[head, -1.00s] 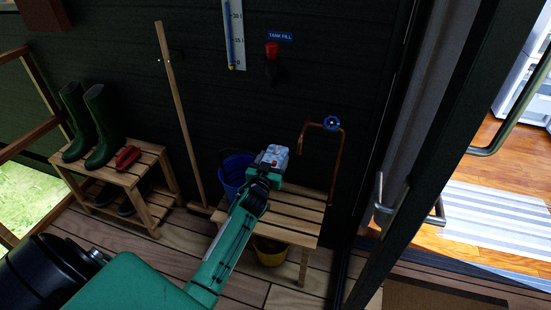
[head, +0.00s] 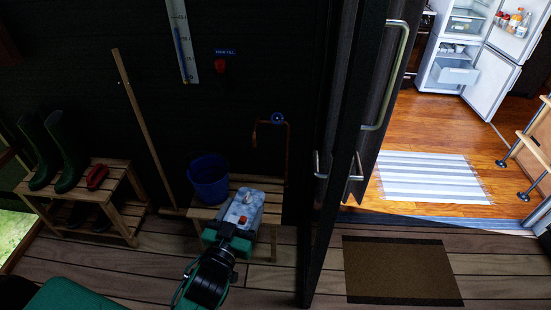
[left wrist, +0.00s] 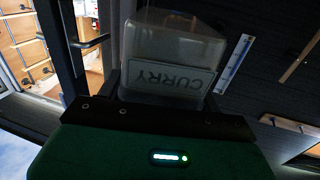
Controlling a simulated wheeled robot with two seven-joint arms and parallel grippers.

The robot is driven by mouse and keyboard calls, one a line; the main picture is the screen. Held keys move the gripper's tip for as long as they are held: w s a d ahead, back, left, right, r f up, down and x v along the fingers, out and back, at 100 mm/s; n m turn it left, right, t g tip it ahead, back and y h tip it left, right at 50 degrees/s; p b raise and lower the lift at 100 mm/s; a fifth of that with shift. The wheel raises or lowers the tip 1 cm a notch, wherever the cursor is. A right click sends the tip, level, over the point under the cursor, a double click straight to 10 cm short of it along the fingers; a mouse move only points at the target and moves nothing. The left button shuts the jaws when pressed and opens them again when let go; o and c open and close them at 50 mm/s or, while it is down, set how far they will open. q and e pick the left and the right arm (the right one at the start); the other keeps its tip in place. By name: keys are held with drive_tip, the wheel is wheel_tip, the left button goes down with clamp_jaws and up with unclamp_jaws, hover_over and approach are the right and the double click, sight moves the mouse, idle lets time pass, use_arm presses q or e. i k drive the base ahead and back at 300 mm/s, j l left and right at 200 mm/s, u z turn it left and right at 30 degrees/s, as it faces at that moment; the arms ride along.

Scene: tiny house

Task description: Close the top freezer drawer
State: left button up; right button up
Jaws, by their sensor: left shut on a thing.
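The white fridge-freezer (head: 430,68) stands inside the house at the upper right of the head view, with its doors open. A pale freezer drawer (head: 457,73) shows in its lower compartment and appears pulled out. The lower door (head: 491,83) is swung open to the right. My left gripper (head: 236,222) is shut on a clear container (head: 244,204), far from the freezer. In the left wrist view the container (left wrist: 165,50) carries an upside-down label reading CURRY. My right gripper is not in view.
A dark glass door with a long handle (head: 391,70) stands beside the doorway. A brown mat (head: 400,272) and a striped rug (head: 425,178) lie on the floor. A slatted bench (head: 204,213) with a blue bucket (head: 208,178) stands by the wall. Wooden steps (head: 538,130) are at right.

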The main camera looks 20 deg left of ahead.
sight(459, 71)
drive_tip(key=z, duration=1)
drive_tip(key=i+l+z, duration=0.15)
drive_tip(key=z, duration=0.2)
drive_tip(key=i+l+z, duration=0.1)
drive_tip(key=z, duration=0.25)
drive_tip(key=i+z, duration=0.35)
drive_tip(key=i+j+u, duration=0.1)
drive_tip(key=i+u, duration=0.25)
drive_tip(key=i, duration=0.15)
drive_tip(key=i+u, duration=0.35)
drive_tip(key=i, duration=0.15)
drive_tip(key=i+l+u, duration=0.3)
drive_tip(key=i, duration=0.15)
drive_tip(key=i+j+u, duration=0.15)
drive_tip(key=i+u, duration=0.15)
drive_tip(key=i, duration=0.55)
drive_tip(key=i+u, duration=0.3)
drive_tip(key=i, duration=0.5)
drive_tip(key=i+u, duration=0.15)
drive_tip(key=i, duration=0.65)
drive_tip(key=i+l+u, duration=0.15)
drive_tip(key=i, duration=0.6)
drive_tip(key=i+j+z, duration=0.1)
drive_tip(key=i, duration=1.4)
drive_tip(key=i+z, duration=0.25)
drive_tip(key=i, duration=0.55)
drive_tip(key=i+z, duration=0.25)
drive_tip(key=i, duration=1.1)
